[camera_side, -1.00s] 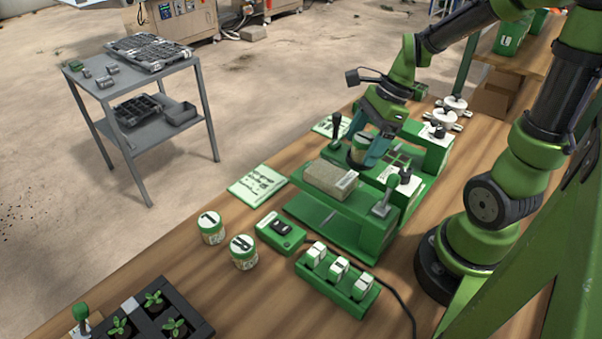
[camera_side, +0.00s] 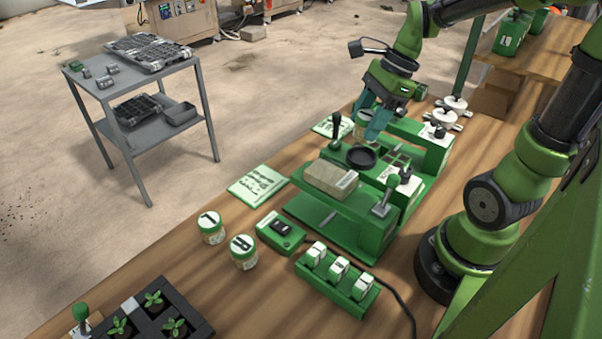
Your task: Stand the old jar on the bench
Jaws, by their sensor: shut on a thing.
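My gripper (camera_side: 371,123) has teal fingers and is shut on a jar, taken to be the old jar (camera_side: 361,124). The fingers hide much of it; a pale side with some green shows at their left. The jar is held just behind and above the black round seat (camera_side: 361,157) on the green seeder (camera_side: 345,210). The seat is empty. Two other jars with green-rimmed, labelled lids, one jar (camera_side: 211,227) and another jar (camera_side: 243,251), stand upright on the wooden bench (camera_side: 190,275).
A black-knobbed lever (camera_side: 336,130) rises left of the seat. A tan block (camera_side: 331,178) lies on the seeder. A card (camera_side: 258,184), a green switch box (camera_side: 281,232), a rack of white blocks (camera_side: 338,275) and a seedling tray (camera_side: 190,318) occupy the bench. Bare wood shows between jars and tray.

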